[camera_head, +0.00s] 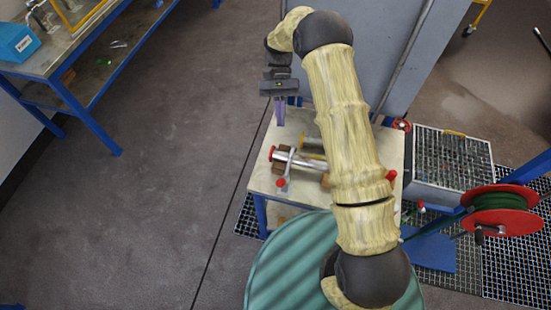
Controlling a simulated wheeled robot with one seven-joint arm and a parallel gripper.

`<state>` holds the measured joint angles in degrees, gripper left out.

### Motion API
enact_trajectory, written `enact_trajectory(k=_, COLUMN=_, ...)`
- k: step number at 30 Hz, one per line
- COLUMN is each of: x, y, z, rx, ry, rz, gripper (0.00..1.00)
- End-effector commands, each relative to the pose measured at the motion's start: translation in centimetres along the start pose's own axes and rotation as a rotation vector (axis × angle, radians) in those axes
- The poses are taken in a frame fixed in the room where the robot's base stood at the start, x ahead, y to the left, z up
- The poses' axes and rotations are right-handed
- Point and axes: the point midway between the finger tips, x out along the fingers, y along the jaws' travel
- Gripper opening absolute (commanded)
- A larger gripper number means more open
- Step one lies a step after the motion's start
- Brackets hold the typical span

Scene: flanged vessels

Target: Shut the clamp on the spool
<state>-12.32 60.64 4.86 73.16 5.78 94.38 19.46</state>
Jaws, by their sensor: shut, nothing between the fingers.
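The spool (310,162) is a silver metal cylinder lying on a small bench with a pale top, resting on brown blocks. A red-tipped part shows at its left end. My arm hides the right part of the spool.
The small bench (262,184) has blue legs. A teal round ribbed surface (285,270) is in front. A grey crate (450,190) and a red hose reel (500,222) stand right. A workbench (45,62) is at upper left. The floor left is clear.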

Motion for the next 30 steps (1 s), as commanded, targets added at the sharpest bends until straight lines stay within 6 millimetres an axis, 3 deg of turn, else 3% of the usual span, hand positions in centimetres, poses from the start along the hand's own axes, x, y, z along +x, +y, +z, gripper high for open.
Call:
enact_trajectory(k=14, x=0.9, y=7.4, z=4.0, rx=-0.037, ry=0.465, rz=-0.098, gripper=0.0)
enact_trajectory(k=20, x=2.7, y=10.7, z=6.4, rx=-0.052, ry=0.676, rz=-0.114, gripper=0.0)
enact_trajectory(k=30, x=7.4, y=15.1, z=10.6, rx=-0.068, ry=1.011, rz=-0.106, gripper=0.0)
